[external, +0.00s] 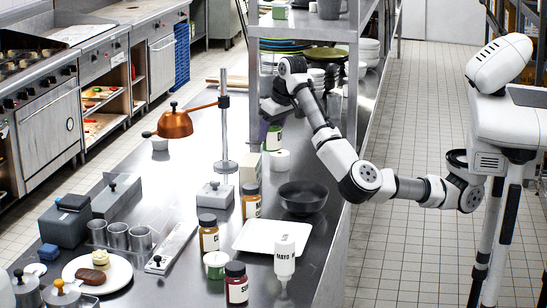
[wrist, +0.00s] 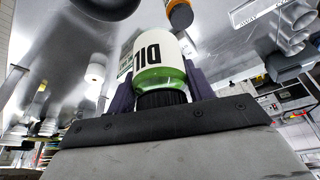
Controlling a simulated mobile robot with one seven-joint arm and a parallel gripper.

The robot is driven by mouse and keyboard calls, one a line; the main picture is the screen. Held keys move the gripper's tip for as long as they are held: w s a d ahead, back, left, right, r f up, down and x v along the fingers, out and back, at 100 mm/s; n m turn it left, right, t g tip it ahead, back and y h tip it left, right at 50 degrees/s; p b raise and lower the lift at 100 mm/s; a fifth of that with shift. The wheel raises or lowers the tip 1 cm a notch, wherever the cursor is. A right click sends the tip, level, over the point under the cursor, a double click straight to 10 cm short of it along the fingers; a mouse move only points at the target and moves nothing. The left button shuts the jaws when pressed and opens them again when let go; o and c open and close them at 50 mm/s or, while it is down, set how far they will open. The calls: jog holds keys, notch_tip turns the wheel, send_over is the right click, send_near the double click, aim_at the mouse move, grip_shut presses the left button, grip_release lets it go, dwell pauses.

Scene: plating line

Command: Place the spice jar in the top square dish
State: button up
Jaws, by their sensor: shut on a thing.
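My gripper (external: 268,128) is at the far part of the counter, beside the shelf unit. It is shut on a spice jar (external: 273,139) with a white label, green contents and a black lid. In the wrist view the jar (wrist: 160,62) sits between the two dark purple fingers, its lid towards my wrist and part of the label reading "DIL". I cannot tell whether its base touches the counter. A white square dish (external: 245,240) lies nearer the camera, with no jar on it. I see only one square dish clearly.
A black bowl (external: 303,198), a mayo bottle (external: 284,257) and several other jars stand around the dish. A heat lamp (external: 175,124) on a post (external: 225,130) rises left of my gripper. The shelf unit (external: 300,27) overhangs the far counter.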

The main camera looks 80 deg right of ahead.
jog(key=s+a+b, duration=0.1)
jog(key=s+a, duration=0.1)
jog(key=a, duration=0.7)
jog(key=s+a+b, duration=0.1)
jog(key=s+a, duration=0.2)
jog(key=a, duration=0.5)
send_over(273, 241)
notch_tip(273, 241, down, 15)
jog(key=shift+f, duration=2.4)
jog(key=shift+f, duration=0.2)
jog(key=o, duration=1.1)
jog(key=shift+o, duration=0.2)
jog(key=shift+r, duration=0.15)
